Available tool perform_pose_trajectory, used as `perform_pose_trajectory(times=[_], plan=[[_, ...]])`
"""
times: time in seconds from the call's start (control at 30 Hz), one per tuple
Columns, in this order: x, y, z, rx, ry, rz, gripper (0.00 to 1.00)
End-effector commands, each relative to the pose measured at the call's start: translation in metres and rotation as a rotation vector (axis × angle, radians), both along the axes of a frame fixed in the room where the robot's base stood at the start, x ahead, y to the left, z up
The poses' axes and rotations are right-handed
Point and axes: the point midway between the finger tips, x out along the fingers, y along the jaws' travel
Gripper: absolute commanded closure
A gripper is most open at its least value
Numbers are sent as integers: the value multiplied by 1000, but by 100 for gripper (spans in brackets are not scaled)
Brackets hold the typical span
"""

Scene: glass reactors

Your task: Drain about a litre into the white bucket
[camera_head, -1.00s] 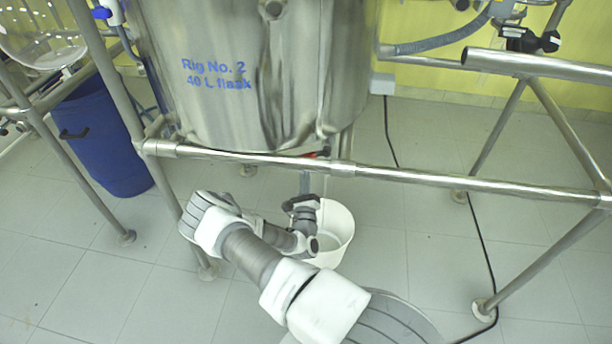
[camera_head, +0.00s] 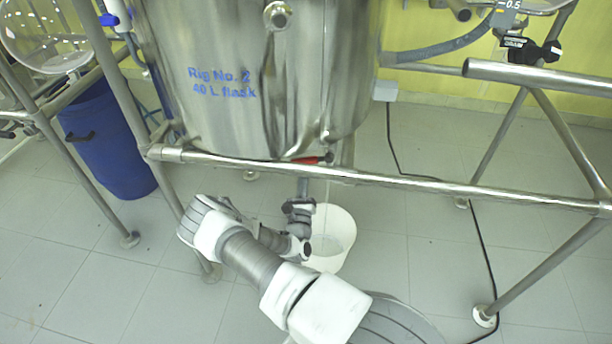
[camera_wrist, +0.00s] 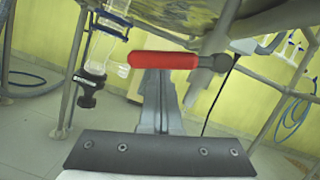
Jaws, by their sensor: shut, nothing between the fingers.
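The steel vessel marked "Rig No. 2 40 L flask" (camera_head: 250,115) hangs in a tube frame. Its red valve handle (camera_head: 312,160) shows under its bottom edge. In the wrist view the red handle (camera_wrist: 165,60) lies crosswise at the tips of my gripper (camera_wrist: 155,78), at or very near contact. My gripper (camera_head: 303,184) points up below the vessel, shut with nothing held. The white bucket (camera_head: 345,255) stands on the floor under the vessel, partly hidden by my arm. A thin pale line, apparently a liquid stream, drops into it; the level is unclear.
A frame rail (camera_head: 420,183) crosses in front of the vessel, just above my wrist. A blue drum (camera_head: 110,145) stands at left. A black cable (camera_head: 478,240) runs along the floor at right. The floor in front is open.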

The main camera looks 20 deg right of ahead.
Motion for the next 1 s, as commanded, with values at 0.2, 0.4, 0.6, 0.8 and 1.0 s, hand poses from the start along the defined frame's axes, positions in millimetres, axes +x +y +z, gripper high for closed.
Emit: perform_pose_trajectory(times=[0.2, 0.4, 0.6, 0.8, 1.0], plan=[[5, 7, 14, 117, -81, 2, 100], [7, 9, 22, 204, -141, 2, 100], [8, 11, 25, 251, -172, 2, 100], [8, 11, 25, 264, -181, 0, 100], [8, 11, 25, 263, -180, 0, 100]])
